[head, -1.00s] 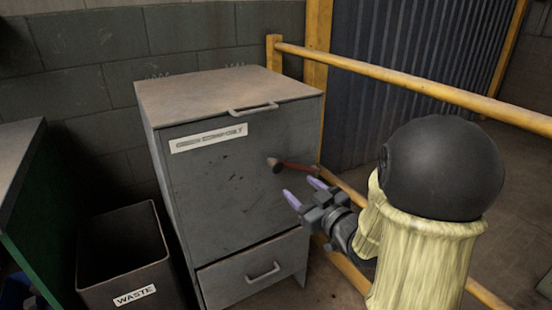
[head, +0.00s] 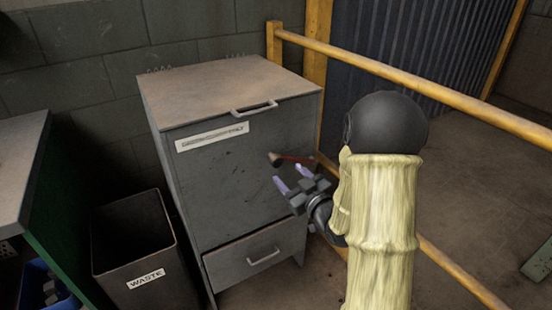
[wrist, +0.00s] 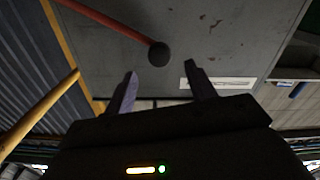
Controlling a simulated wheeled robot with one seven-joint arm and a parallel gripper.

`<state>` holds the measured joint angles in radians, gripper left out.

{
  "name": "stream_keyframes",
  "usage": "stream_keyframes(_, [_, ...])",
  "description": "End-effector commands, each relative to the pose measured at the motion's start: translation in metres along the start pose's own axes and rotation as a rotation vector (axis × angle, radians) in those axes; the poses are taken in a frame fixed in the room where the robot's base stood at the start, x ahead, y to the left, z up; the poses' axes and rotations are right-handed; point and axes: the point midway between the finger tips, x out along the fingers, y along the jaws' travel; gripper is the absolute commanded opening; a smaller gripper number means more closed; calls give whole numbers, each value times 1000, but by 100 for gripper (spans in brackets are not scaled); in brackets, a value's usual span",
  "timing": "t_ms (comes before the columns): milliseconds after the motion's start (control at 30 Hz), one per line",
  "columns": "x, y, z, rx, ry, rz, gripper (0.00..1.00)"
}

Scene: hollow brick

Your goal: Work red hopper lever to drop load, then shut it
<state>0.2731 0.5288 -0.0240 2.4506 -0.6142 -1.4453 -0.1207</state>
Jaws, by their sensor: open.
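The grey hopper (head: 215,190) is a box cabinet with a flat lid, a white label on its front and a drawer at the bottom. Its red lever (head: 297,159) is a thin rod at the right of the front, ending in a dark round knob (head: 275,159). The rod lies nearly level in the head view. My gripper (head: 293,179) is open and empty, just below the knob in that view. In the wrist view the knob (wrist: 159,54) shows between the two fingertips (wrist: 161,72), seemingly beyond them; I see no contact. The load is hidden.
A dark waste bin (head: 130,245) stands left of the hopper, beside a workbench (head: 20,165). A yellow rail (head: 420,85) runs along the right, near my arm. The lid handle (head: 254,108) and drawer handle (head: 263,256) stick out from the hopper. A block wall is behind.

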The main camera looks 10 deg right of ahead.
Motion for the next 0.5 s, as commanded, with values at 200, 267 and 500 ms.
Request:
stream_keyframes(200, [40,-1,1,-2,2,-2,55])
stream_keyframes(267, [50,0,1,-1,2,-1,55])
stream_keyframes(500, [79,0,1,-1,0,0,55])
